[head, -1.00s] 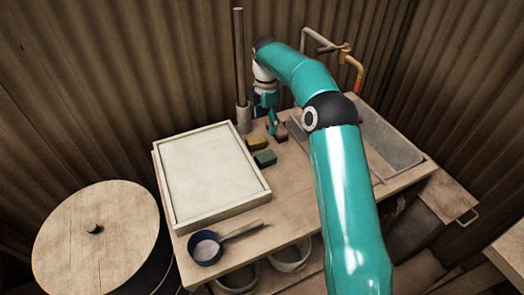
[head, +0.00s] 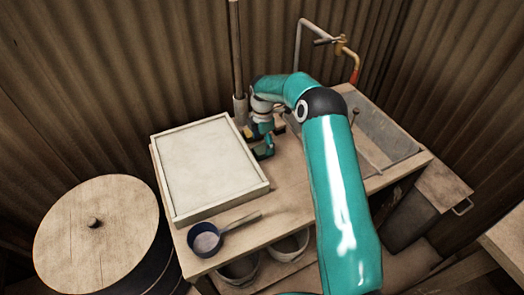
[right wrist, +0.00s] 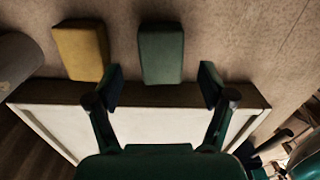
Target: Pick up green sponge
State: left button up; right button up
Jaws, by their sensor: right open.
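The green sponge (right wrist: 161,55) lies on the wooden counter in the right wrist view, beside a yellow sponge (right wrist: 80,52). My right gripper (right wrist: 161,82) is open, with one finger toward each side of the green sponge. The sponge is just beyond the fingertips and not gripped. In the head view my right gripper (head: 264,145) is low over the counter by the tray's right side and largely hides the green sponge. A bit of the yellow sponge (head: 249,131) shows there. My left gripper is not in view.
A shallow white framed tray (head: 263,188) lies close left of the gripper. A blue-rimmed pan (head: 206,241) is at the counter's front. A post (head: 236,60) stands behind. A sink (head: 385,137) with a tap (head: 340,45) is at the right.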

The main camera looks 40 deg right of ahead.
aim_at(263, 148)
jog(key=shift+d+f+p, duration=0.1)
jog(key=shift+f+p, duration=0.2)
jog(key=shift+f, duration=1.5)
jog(key=c, duration=1)
jog(key=shift+r, duration=0.1)
jog(key=shift+c, duration=0.2)
notch_tip(263, 148, up, 20)
jog(key=shift+b, duration=0.45)
